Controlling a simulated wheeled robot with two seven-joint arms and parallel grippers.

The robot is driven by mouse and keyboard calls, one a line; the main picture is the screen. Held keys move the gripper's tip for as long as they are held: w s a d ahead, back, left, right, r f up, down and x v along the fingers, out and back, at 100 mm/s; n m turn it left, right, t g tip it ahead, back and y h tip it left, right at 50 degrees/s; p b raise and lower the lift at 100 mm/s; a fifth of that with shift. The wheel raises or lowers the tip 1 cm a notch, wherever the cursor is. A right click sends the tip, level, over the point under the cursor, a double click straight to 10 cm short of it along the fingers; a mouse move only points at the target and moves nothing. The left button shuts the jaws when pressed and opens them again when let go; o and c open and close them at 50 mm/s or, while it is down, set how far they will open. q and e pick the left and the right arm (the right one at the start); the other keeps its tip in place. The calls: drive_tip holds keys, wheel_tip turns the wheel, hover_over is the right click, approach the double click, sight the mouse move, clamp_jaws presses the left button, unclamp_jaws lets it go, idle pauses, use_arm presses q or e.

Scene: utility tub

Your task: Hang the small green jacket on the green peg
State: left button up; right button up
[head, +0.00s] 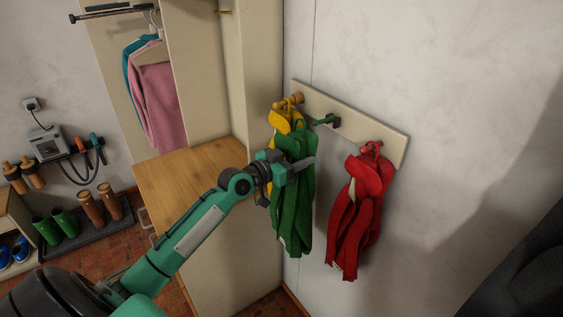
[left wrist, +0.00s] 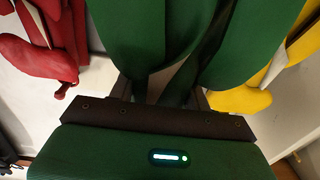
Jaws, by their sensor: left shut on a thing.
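The small green jacket (head: 291,209) hangs from my left gripper (head: 300,168), which is shut on it. In the head view the jacket is in front of the peg board, overlapping the yellow jacket (head: 281,117). The green peg (head: 329,121) shows bare on the board, a little above and right of the jacket's upper part. In the left wrist view the green jacket (left wrist: 155,35) fills the middle, between the gripper's fingers. The jacket's loop cannot be made out. My right gripper is not in view.
The pale peg board (head: 385,143) is on the wall. The yellow jacket hangs on the yellow peg (head: 294,99), the red jacket (head: 354,211) on the red peg (head: 371,148). A wooden-topped cabinet (head: 180,178) stands left. Wall right of the board is clear.

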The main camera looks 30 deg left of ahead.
use_arm(q)
drive_tip(key=b+x, duration=0.1)
drive_tip(key=x, duration=0.6)
drive_tip(key=shift+d+f, duration=0.35)
drive_tip(key=shift+f, duration=0.05)
idle(0.3)
drive_tip(key=shift+f+b, duration=0.3)
drive_tip(key=shift+b, duration=0.2)
idle(1.0)
drive_tip(key=o, duration=1.3)
drive_tip(key=shift+s, duration=0.1)
